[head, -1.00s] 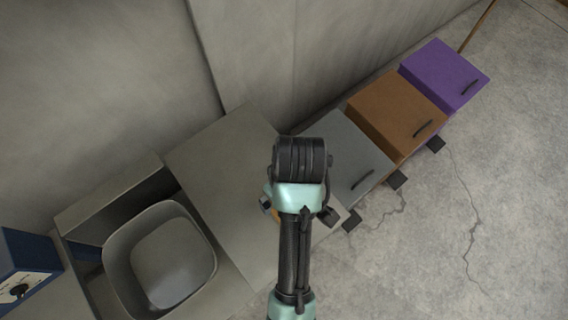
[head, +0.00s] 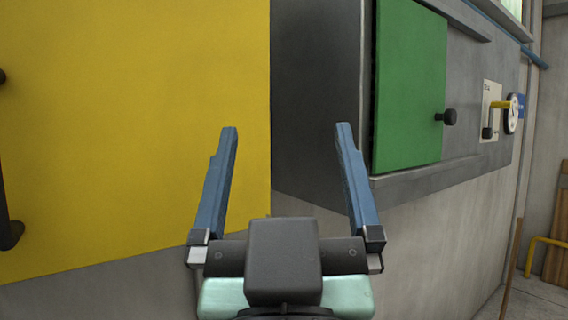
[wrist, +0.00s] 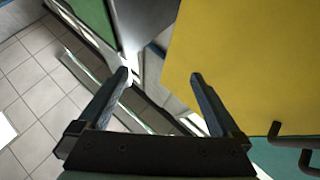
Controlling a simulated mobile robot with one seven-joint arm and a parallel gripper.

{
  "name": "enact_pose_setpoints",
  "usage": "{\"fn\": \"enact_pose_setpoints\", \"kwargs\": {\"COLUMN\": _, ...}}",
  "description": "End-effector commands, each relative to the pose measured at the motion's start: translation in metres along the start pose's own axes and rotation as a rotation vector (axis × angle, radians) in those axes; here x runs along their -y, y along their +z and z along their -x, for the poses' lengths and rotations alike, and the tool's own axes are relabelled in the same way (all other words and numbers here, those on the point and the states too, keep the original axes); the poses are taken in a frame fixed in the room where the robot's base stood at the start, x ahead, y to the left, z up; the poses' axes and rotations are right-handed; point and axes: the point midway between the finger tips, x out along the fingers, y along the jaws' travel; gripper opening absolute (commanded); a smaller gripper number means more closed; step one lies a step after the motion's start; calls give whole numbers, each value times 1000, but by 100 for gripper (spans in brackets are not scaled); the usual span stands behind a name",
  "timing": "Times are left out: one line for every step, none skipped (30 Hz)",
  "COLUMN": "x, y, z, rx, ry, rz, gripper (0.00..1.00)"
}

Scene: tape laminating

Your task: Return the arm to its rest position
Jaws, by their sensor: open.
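My gripper (head: 287,135) is open and empty in the head view, its two blue fingers spread wide and pointing up. Behind it are a large yellow door panel (head: 130,110) on the left and a grey cabinet side (head: 318,100) in the middle. In the wrist view my gripper (wrist: 162,78) is also open, with nothing between the fingers. The yellow panel (wrist: 245,65) fills the right of that view, close behind the right finger. I cannot tell how far the fingers are from it.
A green door (head: 410,90) with a dark knob (head: 446,117) is on the grey cabinet at right. A yellow lever (head: 499,104) and a round gauge (head: 512,114) are beyond it. Tiled floor (wrist: 35,90) shows at left in the wrist view.

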Motion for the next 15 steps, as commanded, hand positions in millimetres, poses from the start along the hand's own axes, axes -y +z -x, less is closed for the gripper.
{"fn": "enact_pose_setpoints", "kwargs": {"x": 0, "y": -21, "z": 1, "rx": -64, "ry": 3, "rz": -18, "gripper": 100}}
{"fn": "enact_pose_setpoints", "kwargs": {"x": -1, "y": -30, "z": 2, "rx": -93, "ry": 4, "rz": -28, "gripper": 100}}
{"fn": "enact_pose_setpoints", "kwargs": {"x": -1, "y": -39, "z": 4, "rx": -122, "ry": 4, "rz": -36, "gripper": 100}}
{"fn": "enact_pose_setpoints", "kwargs": {"x": -1, "y": -44, "z": 4, "rx": -138, "ry": 5, "rz": -42, "gripper": 100}}
{"fn": "enact_pose_setpoints", "kwargs": {"x": -1, "y": -48, "z": 5, "rx": -150, "ry": 5, "rz": -45, "gripper": 100}}
{"fn": "enact_pose_setpoints", "kwargs": {"x": -1, "y": -51, "z": 6, "rx": -158, "ry": 5, "rz": -49, "gripper": 100}}
{"fn": "enact_pose_setpoints", "kwargs": {"x": -1, "y": -52, "z": 6, "rx": -161, "ry": 5, "rz": -50, "gripper": 100}}
{"fn": "enact_pose_setpoints", "kwargs": {"x": -1, "y": -52, "z": 6, "rx": -161, "ry": 5, "rz": -50, "gripper": 100}}
{"fn": "enact_pose_setpoints", "kwargs": {"x": -1, "y": -51, "z": 6, "rx": -160, "ry": 4, "rz": -50, "gripper": 100}}
{"fn": "enact_pose_setpoints", "kwargs": {"x": -1, "y": -51, "z": 6, "rx": -159, "ry": 4, "rz": -49, "gripper": 100}}
{"fn": "enact_pose_setpoints", "kwargs": {"x": -1, "y": -51, "z": 6, "rx": -159, "ry": 4, "rz": -49, "gripper": 100}}
{"fn": "enact_pose_setpoints", "kwargs": {"x": -1, "y": -50, "z": 6, "rx": -158, "ry": 4, "rz": -49, "gripper": 100}}
{"fn": "enact_pose_setpoints", "kwargs": {"x": -1, "y": -50, "z": 6, "rx": -158, "ry": 4, "rz": -48, "gripper": 100}}
{"fn": "enact_pose_setpoints", "kwargs": {"x": -1, "y": -50, "z": 6, "rx": -157, "ry": 4, "rz": -48, "gripper": 100}}
{"fn": "enact_pose_setpoints", "kwargs": {"x": -1, "y": -50, "z": 5, "rx": -157, "ry": 4, "rz": -48, "gripper": 100}}
